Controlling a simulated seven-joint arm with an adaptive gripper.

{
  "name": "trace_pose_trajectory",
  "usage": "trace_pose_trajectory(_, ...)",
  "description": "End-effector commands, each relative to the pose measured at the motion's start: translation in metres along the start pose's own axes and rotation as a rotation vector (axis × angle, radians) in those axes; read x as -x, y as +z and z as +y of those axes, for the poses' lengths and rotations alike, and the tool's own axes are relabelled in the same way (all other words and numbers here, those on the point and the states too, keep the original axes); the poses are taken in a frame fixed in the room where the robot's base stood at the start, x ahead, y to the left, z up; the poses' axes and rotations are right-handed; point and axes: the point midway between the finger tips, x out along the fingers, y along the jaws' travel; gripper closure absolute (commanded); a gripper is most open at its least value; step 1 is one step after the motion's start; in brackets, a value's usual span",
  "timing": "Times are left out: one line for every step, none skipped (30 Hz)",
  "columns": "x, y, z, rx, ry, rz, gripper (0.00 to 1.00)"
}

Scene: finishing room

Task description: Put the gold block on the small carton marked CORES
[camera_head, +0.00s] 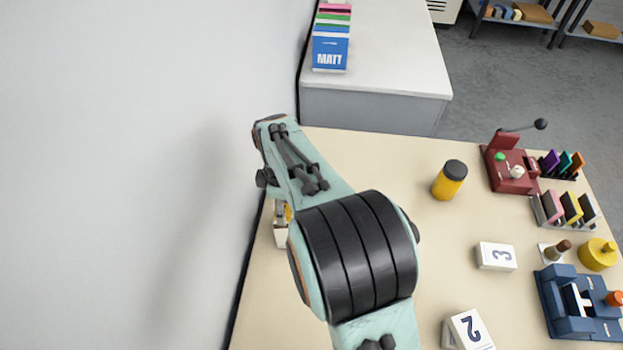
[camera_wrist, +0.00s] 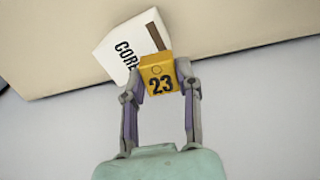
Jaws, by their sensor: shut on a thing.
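My gripper (camera_wrist: 159,72) is shut on the gold block (camera_wrist: 158,84), which is marked 23, with one finger on each side of it. In the wrist view the white carton (camera_wrist: 120,47) marked CORES, with a brown strip, lies behind the block. The block covers part of the carton and the end of its lettering. In the head view my arm hides most of this. A sliver of the gold block (camera_head: 289,213) shows above the white carton (camera_head: 281,238) at the table's left edge. I cannot tell whether the block touches the carton.
The cream table (camera_head: 390,165) runs along a wall at its left. A yellow jar (camera_head: 449,180) with a dark lid, white blocks marked 3 (camera_head: 496,256) and 2 (camera_head: 467,331), a red lever device (camera_head: 510,165) and a blue fixture (camera_head: 578,305) stand to the right.

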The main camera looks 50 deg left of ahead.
Motion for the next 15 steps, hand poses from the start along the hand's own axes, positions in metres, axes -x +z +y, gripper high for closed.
trace_pose_trajectory(-0.003,-0.001,0.002,0.000,0.000,0.000,1.00)
trace_pose_trajectory(-0.006,-0.002,0.004,0.000,0.000,0.000,1.00)
trace_pose_trajectory(-0.010,-0.002,0.005,0.000,-0.002,-0.001,1.00)
trace_pose_trajectory(-0.015,-0.002,0.004,0.000,-0.004,-0.002,1.00)
trace_pose_trajectory(-0.020,-0.002,0.004,0.000,-0.003,-0.001,1.00)
trace_pose_trajectory(-0.027,-0.002,0.004,0.000,-0.003,-0.002,1.00)
trace_pose_trajectory(-0.031,-0.002,0.004,0.000,-0.003,-0.001,1.00)
trace_pose_trajectory(-0.034,-0.002,0.004,0.000,-0.002,-0.001,1.00)
trace_pose_trajectory(-0.036,-0.002,0.004,0.000,-0.001,-0.001,1.00)
trace_pose_trajectory(-0.037,-0.002,0.004,0.000,0.000,0.000,1.00)
trace_pose_trajectory(-0.037,-0.002,0.005,0.000,0.000,0.000,1.00)
trace_pose_trajectory(-0.036,-0.002,0.005,0.000,0.001,0.000,1.00)
trace_pose_trajectory(-0.036,-0.002,0.005,0.000,0.000,0.000,1.00)
trace_pose_trajectory(-0.036,-0.002,0.005,0.000,0.000,0.000,1.00)
trace_pose_trajectory(-0.036,-0.002,0.004,0.000,0.000,0.000,1.00)
